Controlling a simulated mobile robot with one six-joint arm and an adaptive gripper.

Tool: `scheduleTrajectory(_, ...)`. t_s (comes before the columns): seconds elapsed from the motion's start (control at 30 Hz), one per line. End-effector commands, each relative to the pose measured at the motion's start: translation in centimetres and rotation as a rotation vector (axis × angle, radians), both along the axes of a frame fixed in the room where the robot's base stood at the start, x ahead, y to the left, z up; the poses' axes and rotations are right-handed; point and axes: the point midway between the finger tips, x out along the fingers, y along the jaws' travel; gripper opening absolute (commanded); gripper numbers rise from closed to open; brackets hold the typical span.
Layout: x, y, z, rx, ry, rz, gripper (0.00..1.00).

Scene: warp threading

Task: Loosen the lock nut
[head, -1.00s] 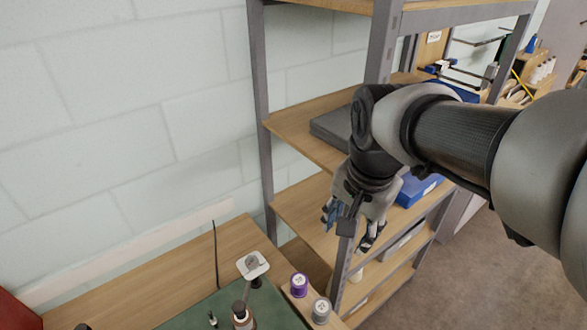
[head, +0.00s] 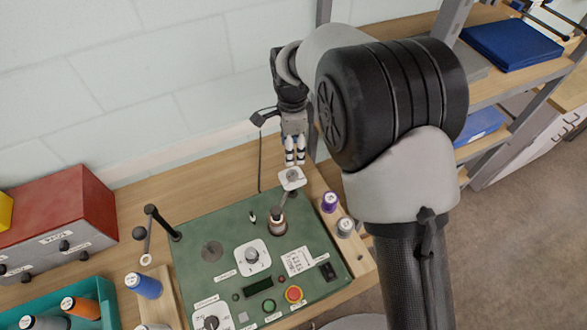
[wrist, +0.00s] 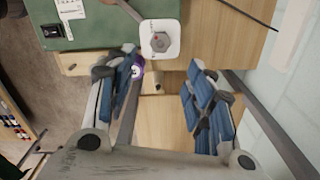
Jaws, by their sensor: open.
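A grey nut-like cap (head: 292,175) with a red mark sits on a white square plate (head: 285,185) at the back edge of the green panel (head: 205,232). It looks like the lock nut, and it also shows at the top of the wrist view (wrist: 160,41). My gripper (head: 295,158) points down just behind and above the plate in the head view. In the wrist view my gripper (wrist: 165,88) has its blue-padded fingers wide apart, with nothing between them touching both. The cap lies beyond the fingertips, apart from them.
A dark post with a brass-coloured collar (head: 278,222) stands on the panel near the plate. Purple (head: 329,202) and grey (head: 345,227) spools stand at right. A red box (head: 60,222) and teal tray (head: 105,292) are at left. Shelving (head: 500,88) stands behind my arm.

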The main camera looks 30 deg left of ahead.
Motion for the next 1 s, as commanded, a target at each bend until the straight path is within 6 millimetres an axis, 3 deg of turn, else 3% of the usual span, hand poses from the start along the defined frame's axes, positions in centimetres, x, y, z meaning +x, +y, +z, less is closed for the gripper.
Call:
scheduleTrajectory(0.3,-0.1,-0.1,-7.1,-0.002,0.003,0.000,0.49)
scheduleTrajectory(0.5,0.0,-0.1,-10.3,-0.001,0.002,0.001,0.49)
scheduleTrajectory(0.7,0.0,0.0,-11.7,0.000,0.000,0.001,0.49)
scheduleTrajectory(1.0,0.0,0.0,-11.8,0.001,-0.001,0.001,0.48)
